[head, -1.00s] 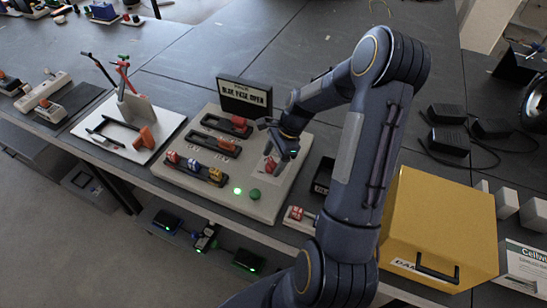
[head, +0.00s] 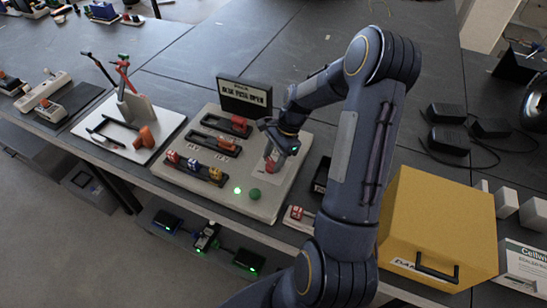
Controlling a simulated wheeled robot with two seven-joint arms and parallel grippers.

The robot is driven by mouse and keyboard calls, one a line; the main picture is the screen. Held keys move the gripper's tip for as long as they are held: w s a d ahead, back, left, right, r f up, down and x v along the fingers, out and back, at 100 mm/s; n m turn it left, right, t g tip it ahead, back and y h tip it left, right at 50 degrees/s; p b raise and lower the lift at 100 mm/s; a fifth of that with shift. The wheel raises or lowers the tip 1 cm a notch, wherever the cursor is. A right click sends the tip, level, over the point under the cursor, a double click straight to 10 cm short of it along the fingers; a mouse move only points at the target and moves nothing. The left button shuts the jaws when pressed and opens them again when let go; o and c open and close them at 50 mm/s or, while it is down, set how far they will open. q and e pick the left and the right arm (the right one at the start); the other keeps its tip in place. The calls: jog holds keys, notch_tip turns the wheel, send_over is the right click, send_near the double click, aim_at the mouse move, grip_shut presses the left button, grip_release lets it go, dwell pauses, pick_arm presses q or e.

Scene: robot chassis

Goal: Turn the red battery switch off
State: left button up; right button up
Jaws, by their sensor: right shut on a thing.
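The red battery switch (head: 269,165) stands on a pale plate at the right side of the light grey panel board (head: 222,202). My right gripper (head: 273,152) is over the switch from above, shut on its red handle. The gripper and wrist hide part of the handle, so its exact angle is hard to tell. A black display (head: 244,96) at the back of the board carries text that seems to read "BLUE FUSE OPEN". My left gripper is not in view.
The board also holds fuse rows (head: 196,168), a lit green lamp (head: 238,190) and a dark green button (head: 255,194). A yellow case (head: 440,220) stands right of my arm. A white tool tray (head: 90,140) lies to the left.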

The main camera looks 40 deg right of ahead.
jog(key=n+g, duration=0.1)
jog(key=n, duration=0.3)
jog(key=shift+w+n+g, duration=0.15)
jog(key=shift+n+g, duration=0.15)
jog(key=shift+g, duration=0.1)
jog(key=n+g+h, duration=0.1)
jog(key=n, duration=0.2)
jog(key=shift+w+n, duration=0.1)
jog(key=shift+n, duration=0.2)
jog(key=n+g+h, duration=0.1)
jog(key=n, duration=0.3)
jog(key=shift+w+a+b, duration=0.1)
jog(key=shift+a+b, duration=0.05)
jog(key=shift+b, duration=0.25)
jog(key=shift+n+g+h, duration=0.5)
jog(key=shift+n+h, duration=0.1)
jog(key=shift+n, duration=1.2)
jog(key=o, duration=1)
